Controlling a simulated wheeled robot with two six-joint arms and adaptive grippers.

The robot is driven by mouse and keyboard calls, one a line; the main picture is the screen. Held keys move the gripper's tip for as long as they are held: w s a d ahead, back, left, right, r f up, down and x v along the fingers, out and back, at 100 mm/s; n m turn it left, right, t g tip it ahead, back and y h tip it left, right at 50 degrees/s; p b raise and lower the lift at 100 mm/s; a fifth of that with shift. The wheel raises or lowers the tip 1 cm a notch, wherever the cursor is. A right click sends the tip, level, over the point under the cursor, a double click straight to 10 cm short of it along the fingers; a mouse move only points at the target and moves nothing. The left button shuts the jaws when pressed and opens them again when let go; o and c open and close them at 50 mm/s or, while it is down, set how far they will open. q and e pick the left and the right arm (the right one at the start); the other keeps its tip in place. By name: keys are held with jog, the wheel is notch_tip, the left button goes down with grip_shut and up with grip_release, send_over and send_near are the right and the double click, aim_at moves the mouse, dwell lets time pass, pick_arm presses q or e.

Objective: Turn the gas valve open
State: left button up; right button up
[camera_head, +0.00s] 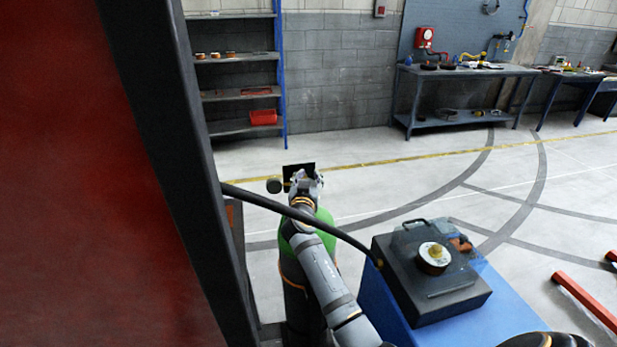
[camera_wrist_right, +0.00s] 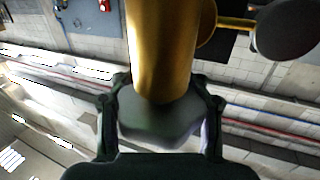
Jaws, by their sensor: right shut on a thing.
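The green gas cylinder (camera_head: 326,240) stands upright behind my right arm, left of the blue cart. My right gripper (camera_head: 305,181) is at its top and is shut on the valve knob. In the right wrist view the dark grey valve knob (camera_wrist_right: 158,122) is between the two fingers of my right gripper (camera_wrist_right: 160,108). A brass valve body (camera_wrist_right: 165,45) joins the knob. The knob's turn angle cannot be told. My left gripper is not in view.
A dark post and red panel (camera_head: 90,180) fill the left. Shelves (camera_head: 235,95) and a workbench (camera_head: 455,85) stand behind. Red bars (camera_head: 590,300) lie at right.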

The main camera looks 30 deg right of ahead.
jog(key=shift+f, duration=0.2)
jog(key=shift+c, duration=0.6)
